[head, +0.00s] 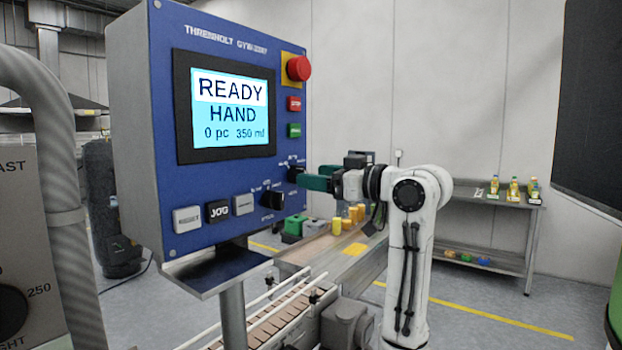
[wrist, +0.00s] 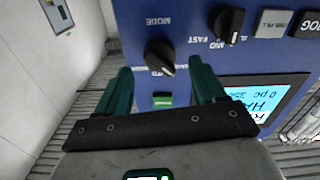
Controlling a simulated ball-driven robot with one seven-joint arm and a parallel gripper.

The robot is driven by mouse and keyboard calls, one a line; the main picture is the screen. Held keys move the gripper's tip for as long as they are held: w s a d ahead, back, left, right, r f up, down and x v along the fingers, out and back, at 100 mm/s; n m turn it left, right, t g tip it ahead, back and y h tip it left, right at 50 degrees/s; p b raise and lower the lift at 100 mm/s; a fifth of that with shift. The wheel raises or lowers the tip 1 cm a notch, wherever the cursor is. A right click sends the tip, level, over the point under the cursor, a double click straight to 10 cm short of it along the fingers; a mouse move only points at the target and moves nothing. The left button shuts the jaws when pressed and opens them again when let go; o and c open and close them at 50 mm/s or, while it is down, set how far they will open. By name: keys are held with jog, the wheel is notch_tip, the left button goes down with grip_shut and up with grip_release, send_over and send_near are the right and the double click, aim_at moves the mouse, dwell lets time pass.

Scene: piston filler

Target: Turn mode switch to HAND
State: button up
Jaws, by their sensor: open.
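The mode switch is a black knob with a white pointer line, under upside-down MODE lettering in the wrist view (wrist: 160,56). In the head view the mode switch (head: 295,173) is at the right edge of the blue panel, partly hidden by my gripper. My gripper (wrist: 160,68) is open, with its green fingertips to either side of the knob in the wrist view; I cannot tell whether they touch it. In the head view my gripper (head: 309,181) reaches the panel from the right. The display (head: 231,108) reads READY, HAND, 0 pc, 350 ml.
A second black knob (head: 273,199), a speed selector, sits close by on the panel. A red emergency stop (head: 299,68), red button (head: 294,104) and green button (head: 294,130) are above. A conveyor (head: 275,322) runs below; a shelf (head: 480,200) stands at the right.

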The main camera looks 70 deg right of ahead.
jog(key=b+v, duration=0.1)
jog(key=v, duration=0.7)
dwell(0.4)
jog(key=w+a+f+m+g+y, duration=0.15)
jog(key=w+a+f, duration=0.3)
jog(key=f, duration=0.75)
jog(key=w+a+f+g+y, duration=0.1)
jog(key=w+a+f+g, duration=0.4)
jog(key=f, duration=0.7)
jog(key=w+a+f+m+g+y, duration=0.1)
jog(key=w+a+f+y, duration=0.15)
jog(key=a+f, duration=0.65)
jog(key=s+a+f+n+g, duration=0.15)
jog(key=a+f, duration=0.25)
jog(key=f, duration=0.4)
jog(key=s+a+f+g, duration=0.2)
jog(key=s+a+f, duration=0.15)
jog(key=f, duration=0.45)
jog(key=s+a+f+n+g, duration=0.1)
jog(key=s+a+f+g, duration=0.1)
jog(key=s+f, duration=0.3)
jog(key=s+a+f+g+h, duration=0.1)
jog(key=s+a+f+g, duration=0.2)
jog(key=s, duration=0.5)
jog(key=shift+a+f+n+g, duration=0.3)
jog(key=shift+a+f+n, duration=0.1)
jog(key=shift+a+f, duration=0.55)
